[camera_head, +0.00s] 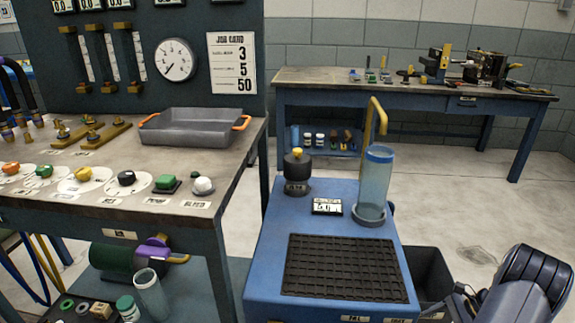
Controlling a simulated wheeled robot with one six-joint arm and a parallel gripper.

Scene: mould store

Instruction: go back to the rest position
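My gripper is not in view. Dark rounded links at the lower right corner look like part of my arm; they stand to the right of the blue dosing stand (262,262), and their far end runs out of the picture. A clear, blue-rimmed cylinder (376,180) stands upright on the stand, beneath a yellow bent spout (375,115). Whether anything is in my gripper cannot be seen.
A workbench (215,175) at left bears a grey tray (190,127), coloured knobs and a gauge panel (215,20). A dark bin (428,275) stands behind my arm. A back bench (400,90) holds tools. Floor at right is open.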

